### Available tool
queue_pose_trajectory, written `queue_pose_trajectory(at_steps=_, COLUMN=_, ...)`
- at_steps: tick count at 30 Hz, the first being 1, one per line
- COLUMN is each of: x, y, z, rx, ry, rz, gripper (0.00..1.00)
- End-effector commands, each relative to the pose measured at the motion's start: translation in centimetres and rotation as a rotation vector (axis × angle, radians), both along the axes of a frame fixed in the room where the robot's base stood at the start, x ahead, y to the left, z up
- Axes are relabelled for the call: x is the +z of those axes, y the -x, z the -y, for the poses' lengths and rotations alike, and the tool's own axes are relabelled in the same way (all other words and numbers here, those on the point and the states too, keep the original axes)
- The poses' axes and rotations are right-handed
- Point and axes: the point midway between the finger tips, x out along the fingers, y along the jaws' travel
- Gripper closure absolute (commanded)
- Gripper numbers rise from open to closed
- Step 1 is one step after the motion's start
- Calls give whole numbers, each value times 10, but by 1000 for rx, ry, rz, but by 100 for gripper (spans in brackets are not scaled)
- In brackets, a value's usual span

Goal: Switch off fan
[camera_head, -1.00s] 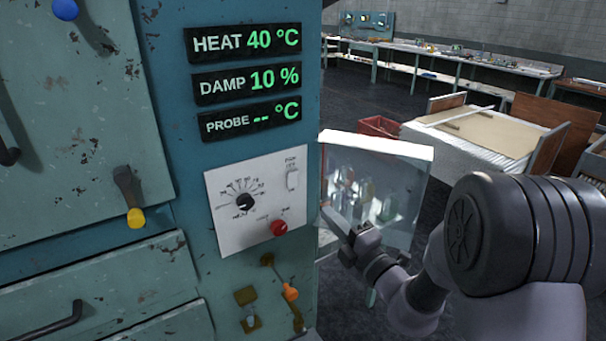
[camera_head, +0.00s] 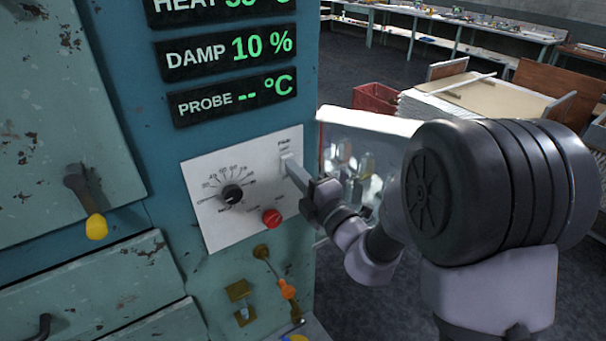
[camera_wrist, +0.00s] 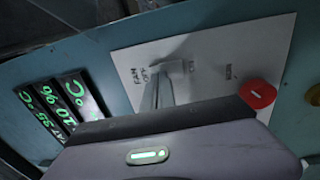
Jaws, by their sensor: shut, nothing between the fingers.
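The fan switch (camera_head: 286,158) is a small pale rocker at the upper right of the white control panel (camera_head: 212,225), under a FAN label. My gripper (camera_head: 291,168) is shut and empty, its fingertips right at the switch and covering most of it in the head view. In the wrist view the shut fingers (camera_wrist: 158,90) reach up to the panel beside the pale switch (camera_wrist: 184,66) and the FAN lettering. They look in contact or nearly so; I cannot tell which, nor the switch's position.
A black HEAT dial (camera_head: 232,194) and a red knob (camera_head: 272,218) sit close by on the panel. Above are the displays, with DAMP (camera_head: 230,47) at 10 %. A glass-sided case (camera_head: 365,125) stands right of the cabinet.

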Motion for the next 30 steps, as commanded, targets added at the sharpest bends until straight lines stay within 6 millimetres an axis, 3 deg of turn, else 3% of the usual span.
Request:
queue_pose_trajectory(at_steps=14, x=3, y=0, z=-3, rx=-3, ry=1, rz=-3, gripper=100)
queue_pose_trajectory(at_steps=22, x=21, y=-7, z=-9, rx=-2, ry=61, rz=-94, gripper=100)
queue_pose_trajectory(at_steps=24, x=8, y=-7, z=-9, rx=-2, ry=58, rz=-85, gripper=100)
queue_pose_trajectory(at_steps=30, x=8, y=-8, z=-7, rx=-3, ry=57, rz=-82, gripper=100)
